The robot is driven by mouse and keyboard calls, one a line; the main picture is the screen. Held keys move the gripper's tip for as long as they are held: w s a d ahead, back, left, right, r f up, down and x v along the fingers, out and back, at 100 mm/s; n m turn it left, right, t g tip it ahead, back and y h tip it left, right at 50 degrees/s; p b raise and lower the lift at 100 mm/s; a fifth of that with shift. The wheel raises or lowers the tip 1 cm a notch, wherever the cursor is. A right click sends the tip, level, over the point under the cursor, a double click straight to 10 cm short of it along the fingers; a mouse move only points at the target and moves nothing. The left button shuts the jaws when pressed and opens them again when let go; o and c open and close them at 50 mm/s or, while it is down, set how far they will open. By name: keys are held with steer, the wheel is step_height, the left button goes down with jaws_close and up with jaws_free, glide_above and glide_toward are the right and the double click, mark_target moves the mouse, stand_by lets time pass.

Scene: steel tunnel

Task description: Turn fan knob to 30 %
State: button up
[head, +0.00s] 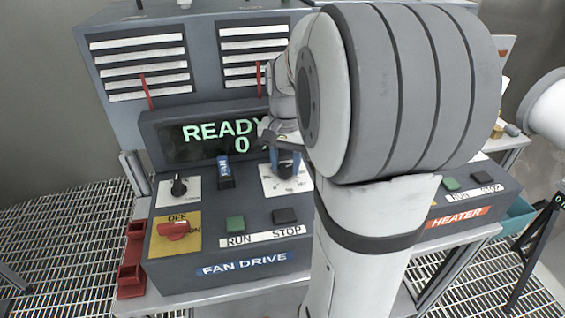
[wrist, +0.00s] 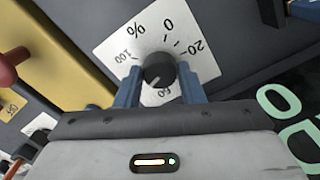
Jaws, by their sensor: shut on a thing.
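The fan knob (head: 286,171) is a dark round knob on a white percent dial (head: 270,185) on the FAN DRIVE panel. In the wrist view the knob (wrist: 158,68) sits between the two blue fingers of my gripper (wrist: 157,80), which is shut on it from both sides. The dial (wrist: 117,46) shows 0, 20 and 100 around the knob; the label by my palm is partly covered. A pale mark on the knob faces toward my palm, away from the 0. In the head view my gripper (head: 285,162) is partly hidden behind my arm.
A display (head: 212,139) above reads READY 0. Left of the dial are a blue-labelled switch (head: 225,170), a black selector (head: 179,186) and a red OFF/ON switch (head: 173,230). Green RUN (head: 235,223) and dark STOP (head: 284,216) buttons lie below. The HEATER panel (head: 457,217) is right.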

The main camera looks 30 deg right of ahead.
mark_target(284, 167)
steer(key=shift+a+m, duration=0.15)
steer(key=shift+m, duration=0.35)
steer(key=o, duration=0.8)
steer(key=shift+a, duration=0.15)
steer(key=shift+o, duration=1)
step_height(284, 167, up, 8)
steer(key=shift+f, duration=0.1)
